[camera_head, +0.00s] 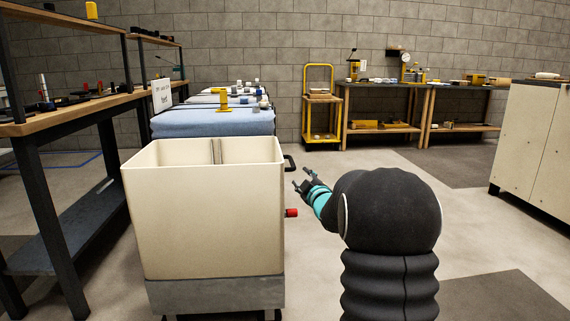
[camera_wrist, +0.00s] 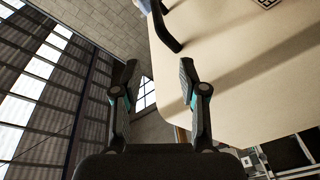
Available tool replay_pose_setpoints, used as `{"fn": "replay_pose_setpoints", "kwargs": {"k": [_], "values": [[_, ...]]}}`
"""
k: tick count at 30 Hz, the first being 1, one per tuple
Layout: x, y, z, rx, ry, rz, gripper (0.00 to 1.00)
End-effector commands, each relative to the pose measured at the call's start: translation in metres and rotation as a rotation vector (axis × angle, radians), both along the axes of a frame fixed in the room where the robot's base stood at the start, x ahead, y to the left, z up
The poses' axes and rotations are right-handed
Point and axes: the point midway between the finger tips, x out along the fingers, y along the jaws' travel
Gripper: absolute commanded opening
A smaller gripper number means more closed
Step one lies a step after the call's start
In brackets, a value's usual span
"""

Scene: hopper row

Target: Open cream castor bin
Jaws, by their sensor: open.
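The cream castor bin (camera_head: 205,215) stands in front of me, left of centre, on a grey base (camera_head: 215,293). Its top looks open, with a divider inside. A black handle (camera_head: 290,163) sticks out from its right side near the rim, and a red-tipped part (camera_head: 291,213) sticks out lower down. My gripper (camera_head: 301,180) is open and empty, just right of the bin and slightly below the black handle, apart from it. In the wrist view my open fingers (camera_wrist: 158,75) are beside the cream panel (camera_wrist: 250,80), with the black handle (camera_wrist: 163,27) beyond the fingertips.
A wooden workbench (camera_head: 75,118) with dark legs stands close on the left. Behind the bin are blue-covered stacks (camera_head: 212,122). A yellow trolley (camera_head: 320,105) and benches line the back wall. A cream cabinet (camera_head: 540,145) stands at right. Floor between is clear.

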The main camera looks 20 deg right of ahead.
Motion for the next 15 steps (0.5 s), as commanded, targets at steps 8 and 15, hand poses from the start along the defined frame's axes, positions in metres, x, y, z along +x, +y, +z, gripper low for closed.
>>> {"fn": "replay_pose_setpoints", "kwargs": {"k": [8,15], "values": [[0.025,-0.034,-0.029,-0.120,-0.145,0.091,0.42],[0.034,-0.037,-0.032,-0.144,-0.177,0.111,0.42]]}}
